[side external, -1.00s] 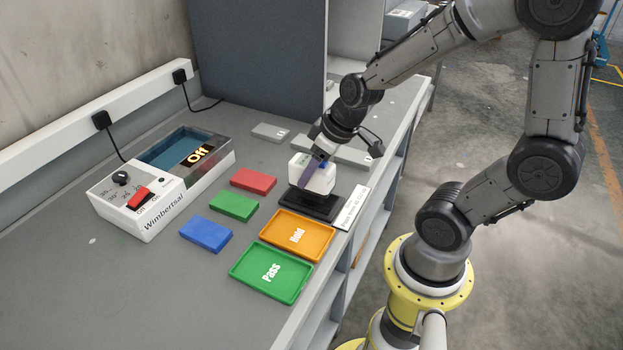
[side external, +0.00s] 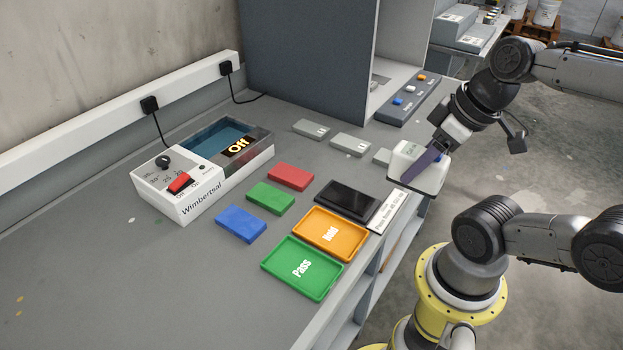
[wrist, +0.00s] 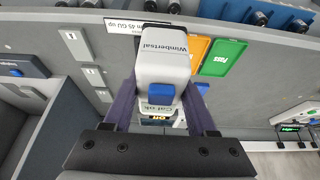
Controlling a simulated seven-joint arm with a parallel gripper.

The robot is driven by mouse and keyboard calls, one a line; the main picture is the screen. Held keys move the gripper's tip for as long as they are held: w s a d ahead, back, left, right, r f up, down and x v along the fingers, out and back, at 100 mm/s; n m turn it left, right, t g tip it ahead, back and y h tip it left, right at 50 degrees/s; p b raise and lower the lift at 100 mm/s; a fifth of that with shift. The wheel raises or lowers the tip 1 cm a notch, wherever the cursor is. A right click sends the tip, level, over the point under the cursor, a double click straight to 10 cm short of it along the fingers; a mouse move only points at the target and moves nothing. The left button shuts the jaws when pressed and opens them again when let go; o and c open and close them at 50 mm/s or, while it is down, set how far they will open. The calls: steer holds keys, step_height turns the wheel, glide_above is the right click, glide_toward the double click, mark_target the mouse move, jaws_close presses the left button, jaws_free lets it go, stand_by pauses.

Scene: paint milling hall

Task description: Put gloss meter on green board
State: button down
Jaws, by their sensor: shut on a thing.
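The gloss meter (side external: 403,158) is a white block with a blue button, marked "Wimbertsal" in the wrist view (wrist: 163,66). My gripper (side external: 427,162) is shut on it, with purple fingers on both sides (wrist: 160,108). It holds the meter over the bench's right edge, clear of the black stand (side external: 348,199). The green board (side external: 271,198) is a flat green panel lying on the bench between a red board (side external: 291,177) and a blue board (side external: 241,223). Nothing lies on it.
An orange "Hold" tray (side external: 330,233) and a green "Pass" tray (side external: 302,268) lie nearer the front, both empty. A white label plate (side external: 389,211) lies beside the stand. A "Wimbertsal" box (side external: 195,205) reading "Off" stands at left. A grey partition (side external: 308,50) rises behind.

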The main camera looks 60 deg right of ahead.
steer(key=shift+w+d+r+m, duration=0.1)
steer(key=shift+w+d+m, duration=0.05)
steer(key=shift+m, duration=0.15)
steer(key=w+d+r+m+h, duration=0.1)
steer(key=w+d+r+m, duration=0.1)
steer(key=w+d+m, duration=0.15)
steer(key=n+y, duration=0.1)
steer(key=n, duration=0.3)
glide_above(262, 192)
steer(key=s, duration=0.3)
step_height(262, 192, down, 11)
steer(key=shift+r, duration=0.1)
steer(key=shift+w+f, duration=0.4)
steer(key=shift+f, duration=1.65)
